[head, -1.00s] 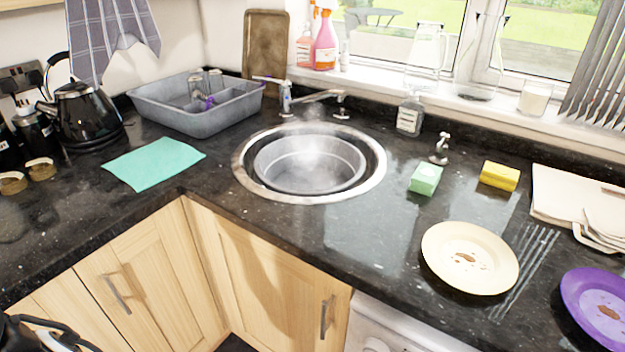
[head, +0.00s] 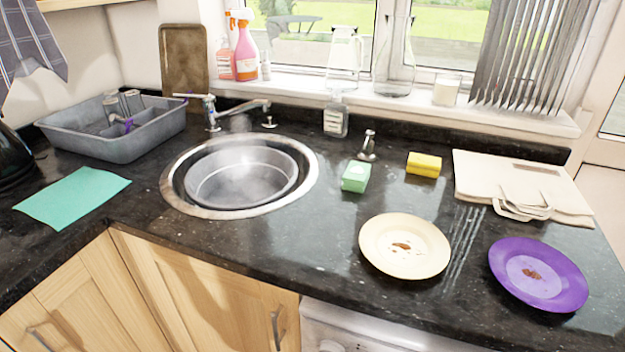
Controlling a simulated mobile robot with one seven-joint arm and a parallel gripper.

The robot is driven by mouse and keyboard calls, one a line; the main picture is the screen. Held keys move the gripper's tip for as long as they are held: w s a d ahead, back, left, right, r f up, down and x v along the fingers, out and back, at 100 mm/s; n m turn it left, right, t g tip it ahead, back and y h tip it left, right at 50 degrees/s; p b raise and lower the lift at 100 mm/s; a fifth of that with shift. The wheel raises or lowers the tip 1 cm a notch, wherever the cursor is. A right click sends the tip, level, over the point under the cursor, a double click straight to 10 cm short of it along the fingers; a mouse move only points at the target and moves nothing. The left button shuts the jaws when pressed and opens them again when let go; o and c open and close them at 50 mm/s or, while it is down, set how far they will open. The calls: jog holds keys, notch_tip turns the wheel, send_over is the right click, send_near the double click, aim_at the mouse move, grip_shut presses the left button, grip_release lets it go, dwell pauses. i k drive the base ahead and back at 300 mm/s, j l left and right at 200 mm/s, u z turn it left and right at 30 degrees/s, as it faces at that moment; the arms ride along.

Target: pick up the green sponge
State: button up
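The green sponge (head: 356,176) is a small light-green block on the dark granite counter, right of the round sink (head: 178,196). It stands just in front of a small metal tap-like fitting (head: 368,147) and left of a yellow sponge (head: 424,164). Nothing covers it. My gripper is not in view in the head view.
A cream plate (head: 385,262) and a purple plate (head: 508,285), both with brown residue, lie at the front right. A beige cloth bag (head: 500,172) lies behind them. A soap bottle (head: 336,119) stands behind the green sponge. A grey dish basin (head: 120,148) sits left of the sink.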

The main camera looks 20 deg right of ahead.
aim_at(355, 178)
jog(key=i+j+z, duration=0.3)
jog(key=i+j, duration=0.25)
jog(key=i+j+z, duration=0.1)
jog(key=i, duration=0.3)
